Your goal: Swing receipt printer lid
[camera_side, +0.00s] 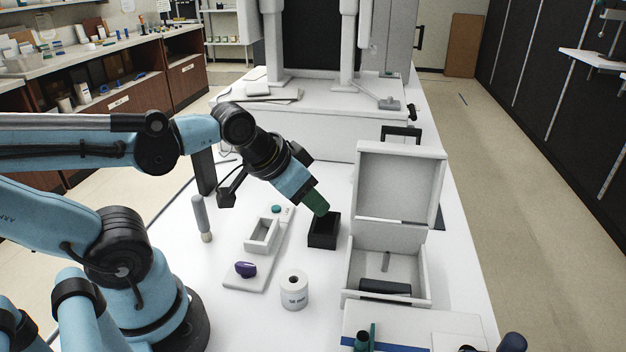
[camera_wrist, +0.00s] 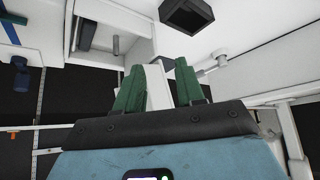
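The receipt printer (camera_side: 388,262) is a white box on the right of the white table in the side view. Its lid (camera_side: 400,185) stands raised, near upright at the back, and the inside is open with a black bar (camera_side: 385,287) at the front. My gripper (camera_side: 316,203) has green fingers and is left of the lid, apart from it, by a small black bin. In the wrist view my gripper (camera_wrist: 160,66) shows its two fingers apart. A pale surface shows between them; I cannot tell what it is. A white open box, likely the printer, is at upper left there.
The black bin (camera_side: 323,240) stands left of the printer. A paper roll (camera_side: 294,292), a white tray (camera_side: 240,283) with a purple item (camera_side: 245,268), and an upright brush (camera_side: 203,220) are further left. A blue-and-white box (camera_side: 400,330) is at the front.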

